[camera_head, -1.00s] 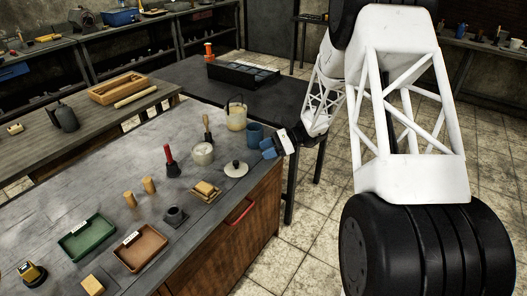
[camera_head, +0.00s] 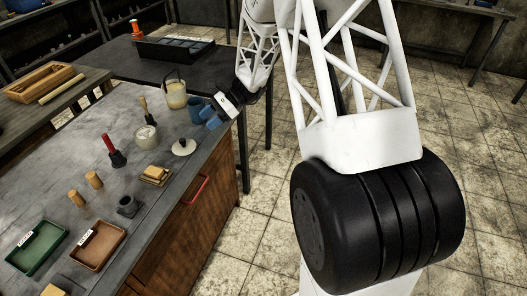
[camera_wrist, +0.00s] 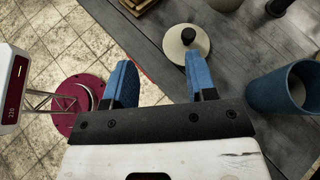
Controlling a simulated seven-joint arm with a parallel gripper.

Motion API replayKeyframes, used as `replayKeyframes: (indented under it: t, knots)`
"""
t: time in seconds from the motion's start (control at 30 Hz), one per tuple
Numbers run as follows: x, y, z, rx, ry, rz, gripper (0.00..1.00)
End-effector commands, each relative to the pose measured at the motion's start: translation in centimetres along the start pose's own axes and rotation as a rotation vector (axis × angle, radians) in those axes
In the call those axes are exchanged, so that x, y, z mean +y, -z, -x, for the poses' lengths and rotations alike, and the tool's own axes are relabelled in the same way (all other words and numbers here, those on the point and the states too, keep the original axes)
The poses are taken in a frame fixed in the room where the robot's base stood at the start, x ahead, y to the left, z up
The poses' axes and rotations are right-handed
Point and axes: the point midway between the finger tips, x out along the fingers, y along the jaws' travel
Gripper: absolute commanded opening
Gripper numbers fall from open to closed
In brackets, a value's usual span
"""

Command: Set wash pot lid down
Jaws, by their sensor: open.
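The wash pot lid (camera_head: 184,147) is a cream disc with a dark knob. It lies flat on the grey workbench, near its right edge. In the wrist view the lid (camera_wrist: 176,45) is just beyond the right blue finger, whose tip overlaps its lower edge in the picture. My gripper (camera_head: 212,118) is open and empty, its blue fingers apart, above the bench edge to the upper right of the lid. In the wrist view my gripper (camera_wrist: 160,75) shows floor and bench edge between its fingers. An open cream pot (camera_head: 146,138) stands left of the lid.
A blue cup (camera_head: 195,108) stands close by my gripper; it is large in the wrist view (camera_wrist: 287,90). A handled jar (camera_head: 175,95), a sponge-like block (camera_head: 156,174) and a red-handled brush (camera_head: 112,150) stand nearby. Bare bench (camera_head: 165,205) lies in front.

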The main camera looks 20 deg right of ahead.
Motion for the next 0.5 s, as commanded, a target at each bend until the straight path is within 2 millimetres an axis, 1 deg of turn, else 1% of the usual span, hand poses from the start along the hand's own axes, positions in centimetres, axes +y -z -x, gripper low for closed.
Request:
replayKeyframes:
  t: [0.03, 0.1, 0.3, 0.5]
  knots:
    - [0.8, -1.3, 0.2, 0.024, -0.014, 0.031, 0.52]
    - [1.9, -3.0, 0.5, 0.059, -0.036, 0.075, 0.52]
    - [5.5, -7.1, 1.2, 0.16, -0.101, 0.205, 0.52]
    - [9.4, -10.7, 1.9, 0.26, -0.168, 0.335, 0.52]
